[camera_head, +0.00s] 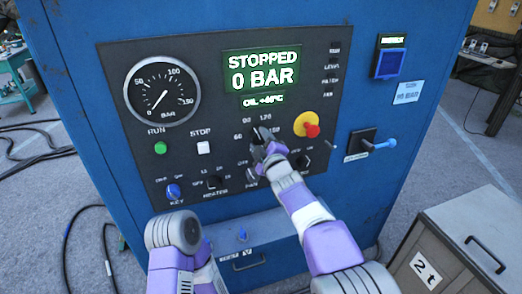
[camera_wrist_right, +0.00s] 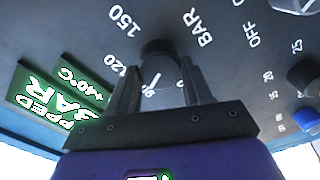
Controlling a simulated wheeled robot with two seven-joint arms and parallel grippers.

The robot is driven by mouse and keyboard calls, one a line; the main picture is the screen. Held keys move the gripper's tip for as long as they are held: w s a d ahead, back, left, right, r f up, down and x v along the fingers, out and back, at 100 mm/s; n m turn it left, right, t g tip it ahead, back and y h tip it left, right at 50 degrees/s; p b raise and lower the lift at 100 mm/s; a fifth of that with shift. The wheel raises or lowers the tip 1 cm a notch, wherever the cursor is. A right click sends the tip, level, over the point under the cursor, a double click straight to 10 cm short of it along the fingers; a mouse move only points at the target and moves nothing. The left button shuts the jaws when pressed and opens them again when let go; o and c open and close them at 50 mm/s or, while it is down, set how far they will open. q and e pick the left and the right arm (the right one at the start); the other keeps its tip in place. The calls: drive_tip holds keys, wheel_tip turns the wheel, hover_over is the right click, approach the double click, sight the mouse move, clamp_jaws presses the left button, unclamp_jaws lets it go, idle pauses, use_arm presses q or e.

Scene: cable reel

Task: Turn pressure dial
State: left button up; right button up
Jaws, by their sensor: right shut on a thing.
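The pressure dial (camera_wrist_right: 160,50) is a dark round knob with a white pointer line, on the grey control panel (camera_head: 215,100). Numbers such as 120 and 150 and the word BAR ring it in the right wrist view. My right gripper (camera_wrist_right: 160,80) is shut on the dial, one finger on each side. In the head view the right gripper (camera_head: 264,138) covers most of the dial. The screen (camera_head: 262,72) reads STOPPED and 0 BAR. The round gauge (camera_head: 162,91) has its needle near the low end. My left gripper is not in view; only part of that arm shows.
Close to the dial are a red mushroom button (camera_head: 312,130) on yellow, a white STOP button (camera_head: 204,148) and a green RUN button (camera_head: 160,148). A blue-tipped lever (camera_head: 384,144) sticks out at the right. A grey cabinet (camera_head: 470,225) stands at the lower right.

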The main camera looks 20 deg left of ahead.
drive_tip(key=shift+n+b, duration=0.65)
drive_tip(key=shift+n, duration=0.15)
drive_tip(key=o, duration=1)
drive_tip(key=shift+o, duration=0.2)
drive_tip(key=b+v, duration=0.1)
drive_tip(key=v, duration=0.6)
drive_tip(key=shift+s+d, duration=0.2)
drive_tip(key=shift+s, duration=0.05)
